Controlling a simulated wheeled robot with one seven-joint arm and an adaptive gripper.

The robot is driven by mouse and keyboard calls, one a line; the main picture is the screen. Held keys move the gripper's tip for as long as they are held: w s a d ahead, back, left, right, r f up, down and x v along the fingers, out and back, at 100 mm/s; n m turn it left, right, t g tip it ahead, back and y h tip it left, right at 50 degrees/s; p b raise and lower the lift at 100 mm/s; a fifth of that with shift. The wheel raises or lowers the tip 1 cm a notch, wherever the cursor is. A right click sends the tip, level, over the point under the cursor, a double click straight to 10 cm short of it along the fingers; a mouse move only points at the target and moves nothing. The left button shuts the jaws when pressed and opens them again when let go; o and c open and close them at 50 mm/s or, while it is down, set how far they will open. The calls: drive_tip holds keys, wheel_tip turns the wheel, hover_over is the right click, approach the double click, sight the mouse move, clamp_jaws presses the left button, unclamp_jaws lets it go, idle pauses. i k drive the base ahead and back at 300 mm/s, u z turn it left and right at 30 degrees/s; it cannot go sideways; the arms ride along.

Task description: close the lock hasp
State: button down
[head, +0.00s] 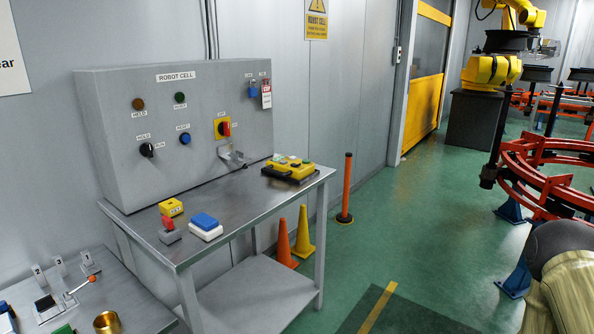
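A bare metal bracket-like piece, which looks like the lock hasp (232,156), sits low on the front of the grey control box (118,150), just below a red and yellow rotary switch (223,128). Its parts seem to stand out from the panel, but it is too small to tell how far it is open. A blue padlock (253,89) hangs at the upper right of the panel beside a red and white tag (266,96). My gripper is not in view.
The box stands on a metal table (240,207) holding a yellow device (288,167), a blue and white block (205,226) and a yellow box (171,207). Orange (281,245) and yellow (304,235) cones stand beside it.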

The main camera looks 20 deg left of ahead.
sight(224, 151)
drive_tip(key=z, duration=0.1)
drive_tip(key=i, duration=0.6)
drive_tip(key=u, duration=0.75)
drive_tip(key=i, duration=0.6)
drive_tip(key=u, duration=0.6)
